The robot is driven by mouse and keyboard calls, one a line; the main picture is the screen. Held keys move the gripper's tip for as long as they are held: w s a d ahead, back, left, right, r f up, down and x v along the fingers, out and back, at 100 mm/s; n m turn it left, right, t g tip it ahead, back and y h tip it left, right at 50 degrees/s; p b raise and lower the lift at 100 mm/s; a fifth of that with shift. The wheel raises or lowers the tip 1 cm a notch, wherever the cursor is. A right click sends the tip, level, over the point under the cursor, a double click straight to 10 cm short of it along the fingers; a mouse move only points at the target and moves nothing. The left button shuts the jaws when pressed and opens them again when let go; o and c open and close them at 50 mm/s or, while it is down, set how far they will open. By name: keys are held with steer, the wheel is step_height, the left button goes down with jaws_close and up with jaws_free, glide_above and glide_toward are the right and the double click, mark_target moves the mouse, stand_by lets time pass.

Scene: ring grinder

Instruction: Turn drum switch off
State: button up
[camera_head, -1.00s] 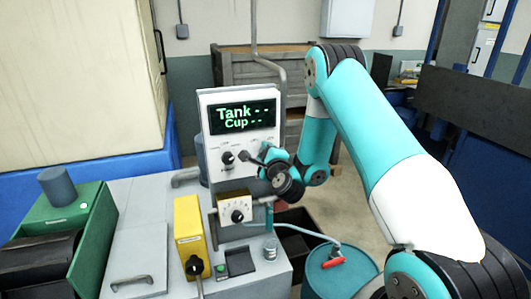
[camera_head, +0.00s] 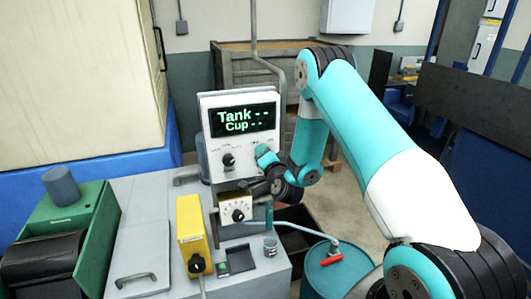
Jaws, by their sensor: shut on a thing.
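The grey and white control panel (camera_head: 206,130) has a lit display reading "Tank --" and "Cup --". A black knob (camera_head: 228,160) sits on its left side below the display. The panel's right side, where I take the drum switch to be, is covered by my wrist, so I cannot see its position. My gripper (camera_head: 256,187) is right against the panel's lower right part, shut on a control there. The fingertips and their contact are mostly hidden by my turquoise wrist.
A small dial box (camera_head: 236,208) sits close below my gripper. A yellow box (camera_head: 190,229) with a black knob stands at its left. A blue drum (camera_head: 335,275) with a red-handled tap is at the lower right. A green machine (camera_head: 85,215) is on the left.

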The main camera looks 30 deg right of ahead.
steer(key=shift+s+f+n+p, duration=0.1)
steer(key=shift+n+p, duration=0.5)
steer(key=shift+n, duration=1.4)
steer(key=o, duration=0.9)
